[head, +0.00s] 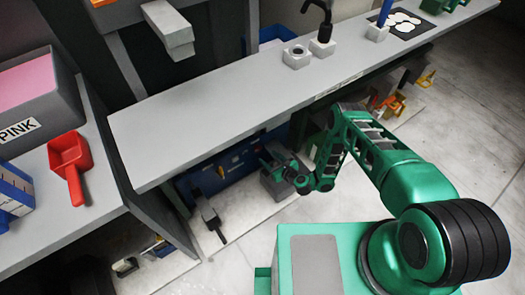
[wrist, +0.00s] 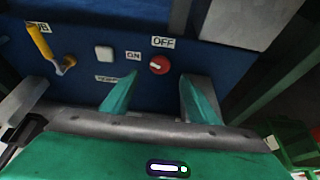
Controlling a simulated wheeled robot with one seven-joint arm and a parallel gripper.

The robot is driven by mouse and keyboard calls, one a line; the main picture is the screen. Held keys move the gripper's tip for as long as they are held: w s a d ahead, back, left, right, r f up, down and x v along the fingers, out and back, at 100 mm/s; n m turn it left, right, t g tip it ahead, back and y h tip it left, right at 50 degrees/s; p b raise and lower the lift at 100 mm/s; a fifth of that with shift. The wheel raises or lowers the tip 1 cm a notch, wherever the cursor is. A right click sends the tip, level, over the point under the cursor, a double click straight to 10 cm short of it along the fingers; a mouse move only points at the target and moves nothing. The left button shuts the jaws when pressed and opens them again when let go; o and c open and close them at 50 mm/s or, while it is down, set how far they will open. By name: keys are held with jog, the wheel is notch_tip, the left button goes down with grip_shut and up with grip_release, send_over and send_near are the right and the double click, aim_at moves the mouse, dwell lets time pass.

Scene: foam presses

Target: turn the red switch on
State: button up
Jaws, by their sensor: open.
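The red switch (wrist: 159,65) is a round knob on a dark blue panel (wrist: 200,60) in the wrist view. An OFF label (wrist: 163,42) is above it and an ON label (wrist: 133,56) to its left. A small pale mark shows on the knob; its exact direction is hard to read. My gripper (wrist: 160,76) is open, its two green fingers pointing at the panel on either side of the knob, with nothing between them. I cannot tell whether they touch it. In the head view my gripper (head: 268,158) reaches below the grey counter, by the blue panel (head: 233,168).
A yellow-handled lever (wrist: 40,43) and a white button (wrist: 103,53) are left of the switch. A red scoop (head: 70,165) and a PINK bin (head: 40,115) stand at left. Open floor lies at right.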

aim_at(258, 150)
jog(key=x, duration=0.9)
jog(key=shift+w+a+f, duration=0.1)
jog(key=shift+w+f, duration=0.05)
jog(key=shift+w, duration=0.05)
jog(key=c, duration=1)
